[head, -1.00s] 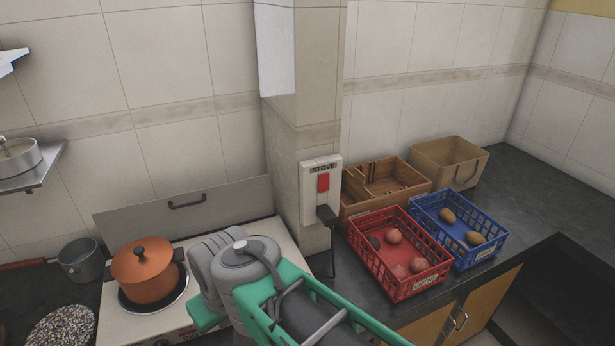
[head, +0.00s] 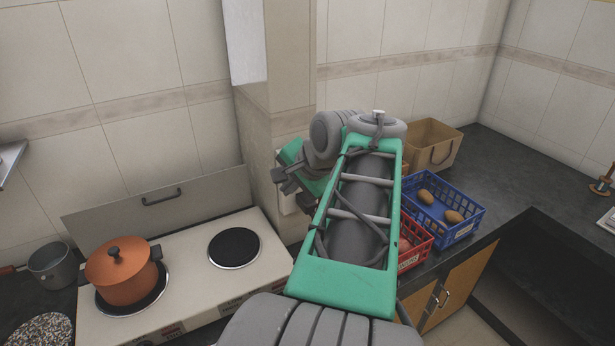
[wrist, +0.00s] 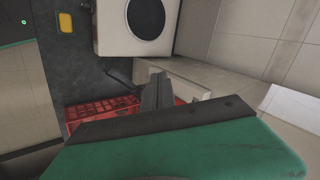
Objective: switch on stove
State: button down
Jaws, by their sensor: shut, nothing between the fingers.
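The stove (head: 190,262) is a white cooktop with its grey lid raised behind it. An orange lidded pot (head: 120,275) stands on its left burner; the right burner (head: 234,248) is bare. The stove's wall switch is a white plate (head: 288,205) on the pillar, mostly hidden behind my arm; its red rocker cannot be seen in the head view. My gripper (head: 282,180) is in front of the pillar at the switch. In the wrist view my gripper (wrist: 157,90) has its fingers together and empty, near the pillar. I cannot tell whether they touch the switch.
A red crate (head: 412,250), partly hidden by my arm, and a blue crate (head: 462,232) with potatoes stand on the dark counter at right. A tan box (head: 432,140) is behind them. A grey pot (head: 50,265) stands left of the stove.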

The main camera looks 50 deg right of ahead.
jog(key=s+d+r+m+h, duration=0.1)
jog(key=s+d+r+m, duration=0.2)
jog(key=d, duration=0.4)
jog(key=shift+s+d+m+t, duration=0.35)
jog(key=shift+s+m, duration=0.45)
jog(key=shift+s, duration=0.35)
jog(key=x, duration=0.4)
jog(key=w+r+x, duration=0.1)
jog(key=x, duration=0.3)
jog(key=p+x, duration=0.1)
jog(key=x, duration=0.4)
jog(key=shift+w+d+r, duration=0.35)
jog(key=shift+w+d, duration=0.05)
jog(key=shift+w, duration=0.05)
